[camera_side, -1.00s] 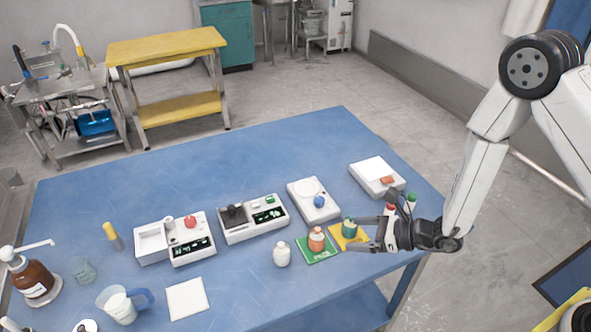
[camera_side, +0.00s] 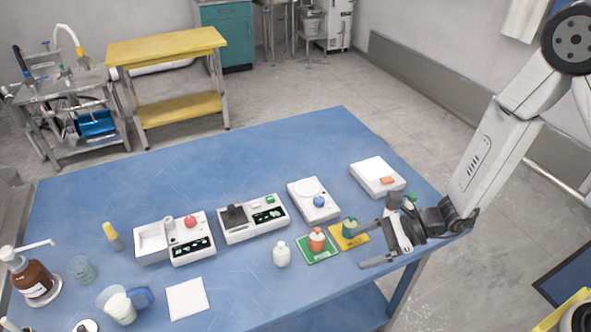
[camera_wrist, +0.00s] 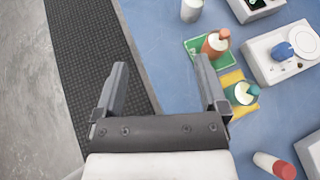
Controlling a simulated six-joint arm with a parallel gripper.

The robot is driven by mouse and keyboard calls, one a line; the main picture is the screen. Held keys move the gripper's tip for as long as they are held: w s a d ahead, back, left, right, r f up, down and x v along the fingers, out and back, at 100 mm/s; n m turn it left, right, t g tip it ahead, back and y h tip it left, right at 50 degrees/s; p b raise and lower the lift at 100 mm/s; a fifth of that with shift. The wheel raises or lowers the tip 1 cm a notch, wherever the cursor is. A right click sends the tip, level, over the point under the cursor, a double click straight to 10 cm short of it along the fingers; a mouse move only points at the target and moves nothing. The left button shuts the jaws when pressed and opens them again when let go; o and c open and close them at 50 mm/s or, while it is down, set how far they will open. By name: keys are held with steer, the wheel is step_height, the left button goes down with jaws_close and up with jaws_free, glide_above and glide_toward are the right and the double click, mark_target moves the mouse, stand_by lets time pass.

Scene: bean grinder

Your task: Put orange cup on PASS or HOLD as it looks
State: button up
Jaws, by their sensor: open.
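The orange cup (camera_side: 317,240) stands upright on the green card (camera_side: 303,243); the wrist view also shows the orange cup (camera_wrist: 215,43) there. A teal cup (camera_side: 350,226) stands upright on the yellow card (camera_side: 362,239), just right of the green one. The cards' lettering is too small to read. My gripper (camera_side: 361,248) is open and empty near the table's front right edge, its fingers pointing left. In the wrist view my gripper (camera_wrist: 162,66) has nothing between its fingers; both cups are outside them, to the right.
A white bottle (camera_side: 282,254) stands left of the green card. A scale with a blue knob (camera_side: 319,201) is behind the cards, with other white devices (camera_side: 254,218) in a row. A red-capped bottle (camera_wrist: 275,165) is near my gripper. A white square (camera_side: 187,298) lies front left.

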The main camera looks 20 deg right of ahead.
steer(key=s+d+r+n+g+h, duration=0.35)
steer(key=s+d+n+g, duration=0.35)
steer(key=n, duration=0.4)
steer(key=d+r+n+t+h, duration=0.5)
steer(key=d+n+h, duration=0.3)
steer(key=d+n, duration=0.2)
steer(key=shift+w, duration=0.2)
